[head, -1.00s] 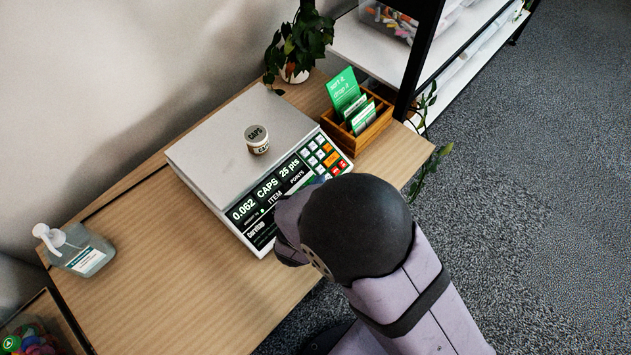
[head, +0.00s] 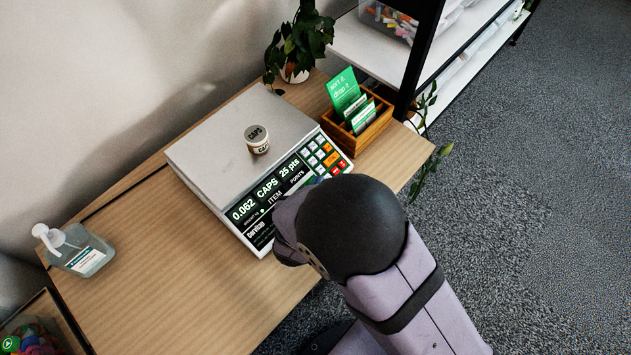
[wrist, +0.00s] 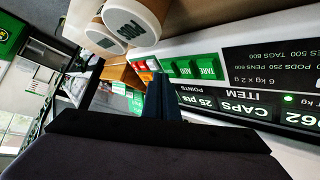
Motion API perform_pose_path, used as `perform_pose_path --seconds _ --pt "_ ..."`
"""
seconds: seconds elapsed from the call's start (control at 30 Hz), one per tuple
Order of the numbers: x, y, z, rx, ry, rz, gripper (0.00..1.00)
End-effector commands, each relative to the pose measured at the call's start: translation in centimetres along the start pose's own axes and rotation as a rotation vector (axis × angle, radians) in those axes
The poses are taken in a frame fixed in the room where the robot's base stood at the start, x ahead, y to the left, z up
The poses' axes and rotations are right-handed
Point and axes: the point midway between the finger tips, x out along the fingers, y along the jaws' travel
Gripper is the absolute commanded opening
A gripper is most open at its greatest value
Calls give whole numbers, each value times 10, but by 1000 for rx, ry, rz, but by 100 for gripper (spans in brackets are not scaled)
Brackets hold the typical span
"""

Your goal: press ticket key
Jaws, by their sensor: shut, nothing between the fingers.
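The scale (head: 205,165) stands on the wooden desk, its lit panel reading 0.062, CAPS and 25 pts. Its keypad (head: 325,158) has white, green, orange and red keys at the panel's right end; I cannot read which is the ticket key. In the wrist view the panel is upside down, with green keys (wrist: 185,68) lettered TARE and ADD, and red keys beside them. My gripper (wrist: 163,80) is shut and empty, its fingertips in front of the keypad's green and red keys; contact cannot be told.
A small jar lettered CAPS (head: 257,139) stands on the scale's plate. A wooden card holder (head: 372,120) is just beyond the keypad, near a potted plant (head: 297,45). A pump bottle (head: 82,252) is at the left. The front of the desk (head: 175,290) is clear.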

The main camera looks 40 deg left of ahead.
Motion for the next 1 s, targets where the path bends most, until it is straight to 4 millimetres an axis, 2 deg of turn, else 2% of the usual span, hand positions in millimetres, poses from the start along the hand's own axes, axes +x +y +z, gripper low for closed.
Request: perform_pose_path --seconds 1.0 --pt "5 -4 4 0 -1 0 0"
